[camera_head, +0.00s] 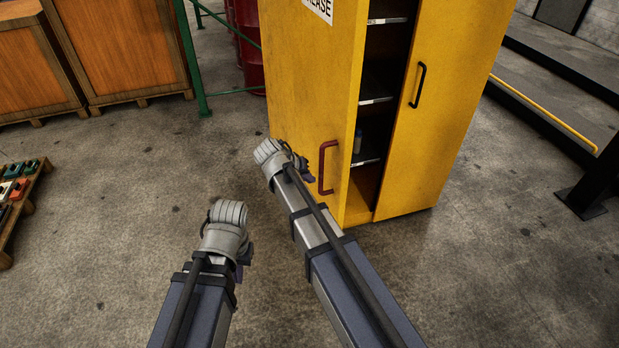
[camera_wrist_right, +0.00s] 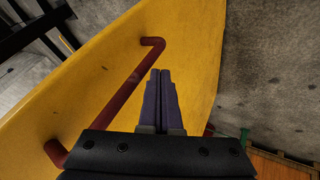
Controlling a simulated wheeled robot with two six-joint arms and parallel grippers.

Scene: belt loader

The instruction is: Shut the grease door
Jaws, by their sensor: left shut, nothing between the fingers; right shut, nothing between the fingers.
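The grease door (camera_head: 300,75) is the left yellow door of a tall cabinet, with a cut-off sign reading "EASE" at the top. It stands ajar, leaving a dark gap with shelves beside it. Its red handle (camera_head: 322,168) is near the door's free edge. My right gripper (camera_head: 306,173) is just left of this handle. In the right wrist view its purple fingers (camera_wrist_right: 160,75) are shut and empty, beside the red bar (camera_wrist_right: 110,100) and in front of the yellow door face (camera_wrist_right: 75,95); contact cannot be told. My left gripper (camera_head: 244,258) is shut, low and left, away from the cabinet.
The right cabinet door (camera_head: 440,120) has a black handle (camera_head: 418,85). A green rail (camera_head: 190,55), a red drum (camera_head: 250,45) and wooden crates (camera_head: 120,45) stand behind left. A low pallet (camera_head: 25,200) is at far left. The concrete floor in front is clear.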

